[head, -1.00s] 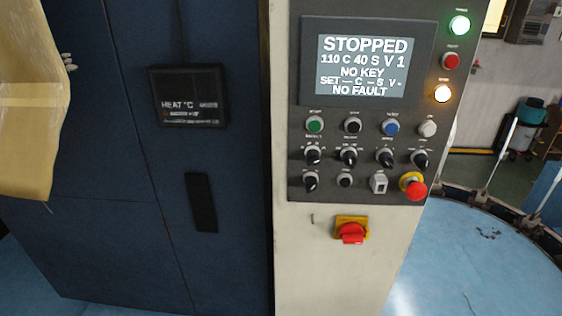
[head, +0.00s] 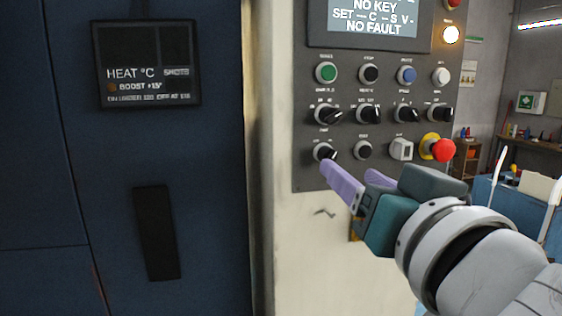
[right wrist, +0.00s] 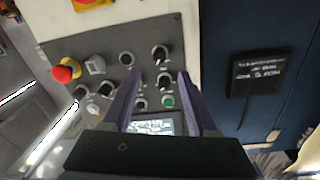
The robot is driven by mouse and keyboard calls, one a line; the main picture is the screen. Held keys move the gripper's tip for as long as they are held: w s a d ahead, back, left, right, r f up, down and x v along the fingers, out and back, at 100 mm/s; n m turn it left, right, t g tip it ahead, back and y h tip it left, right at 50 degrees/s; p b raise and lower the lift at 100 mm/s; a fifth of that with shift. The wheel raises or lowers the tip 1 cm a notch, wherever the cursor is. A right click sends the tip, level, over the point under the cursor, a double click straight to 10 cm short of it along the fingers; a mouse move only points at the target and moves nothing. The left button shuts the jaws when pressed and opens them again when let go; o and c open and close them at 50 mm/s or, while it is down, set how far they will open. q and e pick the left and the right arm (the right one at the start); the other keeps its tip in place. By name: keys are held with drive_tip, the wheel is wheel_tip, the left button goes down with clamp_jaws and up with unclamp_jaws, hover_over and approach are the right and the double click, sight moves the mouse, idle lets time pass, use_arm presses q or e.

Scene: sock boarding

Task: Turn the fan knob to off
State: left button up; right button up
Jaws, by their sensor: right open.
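The labels are too small to tell which is the fan knob. My right gripper (head: 347,170) comes in from the lower right, open and empty, its purple fingers just below and right of the lower-left knob. In the right wrist view the picture is upside down. There the lower-left knob (right wrist: 160,54) lies beyond the gap between the fingertips of my right gripper (right wrist: 160,76). No contact is visible. My left gripper is not in view.
A red emergency button (head: 443,150) with a yellow collar sits right of the lower knobs. Coloured push buttons and a screen (head: 375,17) are above. A dark blue cabinet door with a black handle (head: 157,232) stands left. The right hand hides most of the lower yellow switch.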

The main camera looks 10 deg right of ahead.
sight(332, 158)
drive_tip(key=w+p, duration=0.1)
drive_tip(key=w, duration=0.6)
clamp_jaws()
idle(0.4)
